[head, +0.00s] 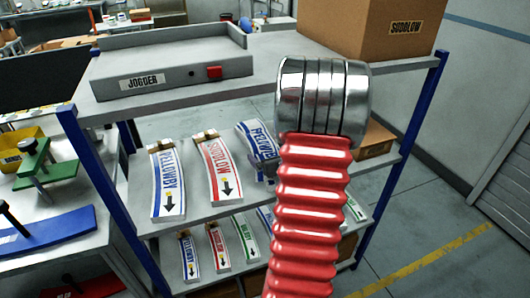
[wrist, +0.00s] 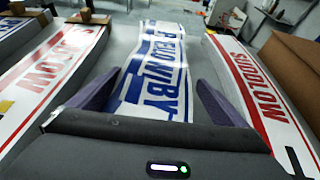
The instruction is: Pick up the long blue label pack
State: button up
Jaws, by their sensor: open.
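Two long white packs with blue lettering lie on the middle shelf in the head view: a left pack (head: 168,182) and a right pack (head: 257,139), partly hidden by my red arm. A long red-lettered pack (head: 217,165) lies between them. In the wrist view, my gripper (wrist: 160,78) is open, its purple fingers on either side of a blue-lettered pack (wrist: 158,55). Its near end is hidden by the gripper body. I cannot tell whether the fingers touch it. Red-lettered packs lie left (wrist: 50,68) and right (wrist: 255,85) of it.
Smaller packs with blue (head: 188,257), red (head: 218,247) and green (head: 246,238) lettering lie on the lower shelf. Blue rack posts (head: 398,160) bound the shelves.

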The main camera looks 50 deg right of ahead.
dwell(0.6)
jog(key=c, duration=1.6)
jog(key=shift+r, duration=0.15)
jog(key=shift+c, duration=0.2)
notch_tip(320, 180, up, 10)
jog(key=shift+w, duration=0.1)
